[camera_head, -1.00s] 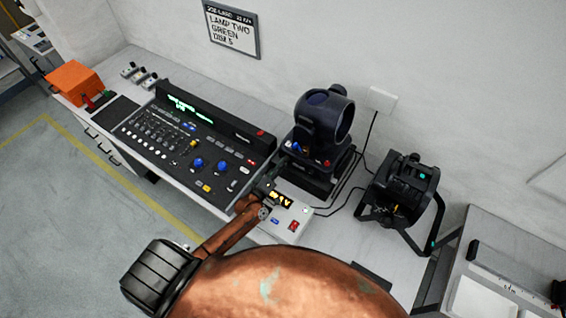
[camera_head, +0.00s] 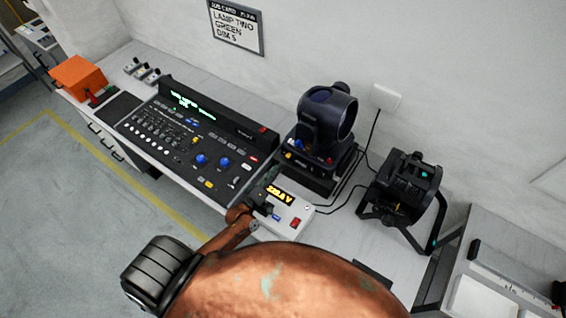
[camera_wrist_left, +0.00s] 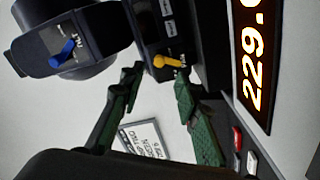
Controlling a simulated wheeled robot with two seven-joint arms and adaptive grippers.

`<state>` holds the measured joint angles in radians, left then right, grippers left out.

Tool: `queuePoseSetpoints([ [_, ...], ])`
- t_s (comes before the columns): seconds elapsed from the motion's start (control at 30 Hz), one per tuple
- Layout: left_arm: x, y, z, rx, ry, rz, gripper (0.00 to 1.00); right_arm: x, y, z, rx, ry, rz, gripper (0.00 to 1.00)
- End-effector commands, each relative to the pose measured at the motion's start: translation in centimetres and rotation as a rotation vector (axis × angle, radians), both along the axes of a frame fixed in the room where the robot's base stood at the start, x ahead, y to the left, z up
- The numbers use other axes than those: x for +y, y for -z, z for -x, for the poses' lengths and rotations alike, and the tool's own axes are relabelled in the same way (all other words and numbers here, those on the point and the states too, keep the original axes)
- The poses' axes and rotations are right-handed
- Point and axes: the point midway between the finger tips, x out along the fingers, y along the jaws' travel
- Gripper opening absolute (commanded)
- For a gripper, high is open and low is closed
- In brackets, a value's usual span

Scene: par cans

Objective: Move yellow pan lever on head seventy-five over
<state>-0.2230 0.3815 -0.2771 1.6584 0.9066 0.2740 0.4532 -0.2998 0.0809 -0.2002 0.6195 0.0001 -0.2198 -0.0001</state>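The black moving-head lamp (camera_head: 325,118) stands on the bench right of the console. A small yellow lever (camera_head: 289,156) is low on its left front, with a blue lever (camera_head: 299,143) above it. In the left wrist view the yellow lever (camera_wrist_left: 168,61) sits just beyond my fingertips, toward the right finger; no contact is clear. The blue lever (camera_wrist_left: 62,52) is on the part at upper left. My left gripper (camera_head: 269,190) is over the left of the power box, short of the lamp. Its green-padded fingers (camera_wrist_left: 157,80) are apart and empty. My right gripper is not in view.
The lighting console (camera_head: 190,145) lies left, and a second lamp (camera_head: 405,190) stands right with cables between. A job card (camera_head: 237,27) hangs on the wall. Bare bench shows behind the console.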

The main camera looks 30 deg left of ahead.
Motion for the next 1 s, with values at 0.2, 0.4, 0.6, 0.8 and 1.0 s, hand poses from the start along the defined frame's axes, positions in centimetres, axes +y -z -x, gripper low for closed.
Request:
queuePoseSetpoints([
  [0.2, 0.3, 0.0, 3.9, 0.001, 0.000, 0.001, 0.30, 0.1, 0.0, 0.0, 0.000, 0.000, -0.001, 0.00],
  [0.4, 0.4, 0.0, 5.4, 0.000, 0.001, 0.000, 0.30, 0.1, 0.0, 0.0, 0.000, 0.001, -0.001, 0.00],
  [0.6, 0.4, 0.0, 5.5, 0.000, 0.001, 0.000, 0.30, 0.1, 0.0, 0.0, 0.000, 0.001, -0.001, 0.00],
  [0.8, 0.4, 0.0, 5.5, -0.001, 0.001, 0.001, 0.30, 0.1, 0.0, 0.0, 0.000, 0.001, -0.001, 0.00],
  [1.0, 0.2, 0.0, 5.5, 0.002, 0.004, -0.002, 0.30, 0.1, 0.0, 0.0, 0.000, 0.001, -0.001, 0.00],
])
